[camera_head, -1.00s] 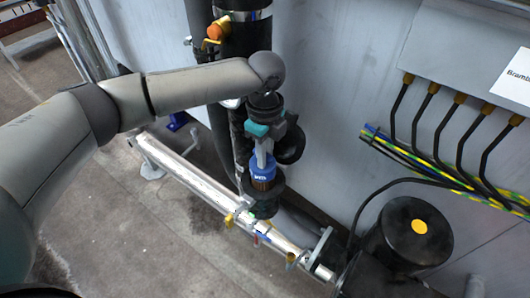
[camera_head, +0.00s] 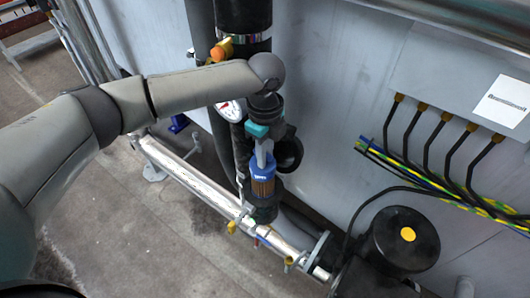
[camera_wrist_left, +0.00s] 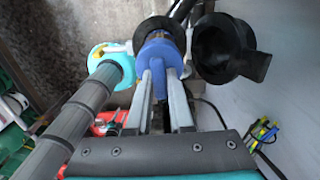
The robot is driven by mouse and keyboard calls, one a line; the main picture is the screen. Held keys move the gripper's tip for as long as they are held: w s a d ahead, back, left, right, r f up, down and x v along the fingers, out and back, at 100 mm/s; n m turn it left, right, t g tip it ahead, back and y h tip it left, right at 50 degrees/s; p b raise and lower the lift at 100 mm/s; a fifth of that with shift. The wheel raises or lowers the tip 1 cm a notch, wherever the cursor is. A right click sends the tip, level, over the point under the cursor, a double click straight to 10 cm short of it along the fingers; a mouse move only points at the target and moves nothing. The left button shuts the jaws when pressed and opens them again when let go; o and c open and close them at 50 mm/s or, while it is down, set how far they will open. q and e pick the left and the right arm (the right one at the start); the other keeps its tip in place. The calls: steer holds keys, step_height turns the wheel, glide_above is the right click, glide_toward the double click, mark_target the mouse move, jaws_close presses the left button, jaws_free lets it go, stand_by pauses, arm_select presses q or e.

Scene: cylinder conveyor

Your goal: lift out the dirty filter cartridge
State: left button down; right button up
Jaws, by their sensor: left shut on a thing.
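The dirty filter cartridge (camera_head: 263,188) has a blue cap and a brown pleated body. It stands upright in the head view, its body showing above the dark filter housing (camera_head: 264,211); its lower end is hidden. My left gripper (camera_head: 262,160) is shut on the blue cap from above. In the left wrist view the blue cap (camera_wrist_left: 158,52) sits between the two grey fingers (camera_wrist_left: 161,80). The housing's black lid (camera_head: 290,154) hangs open just right of the gripper and also shows in the left wrist view (camera_wrist_left: 232,50). My right gripper is not in view.
A thick black pipe (camera_head: 244,18) and a gauge (camera_head: 230,111) stand close behind my wrist. A silver pipe (camera_head: 190,177) runs below. A black motor (camera_head: 402,238) and cables (camera_head: 440,180) are at the right. Bare floor (camera_head: 130,235) lies at front left.

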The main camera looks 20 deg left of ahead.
arm_select(q)
steer(key=shift+r+p, duration=1.35)
steer(key=shift+p, duration=0.05)
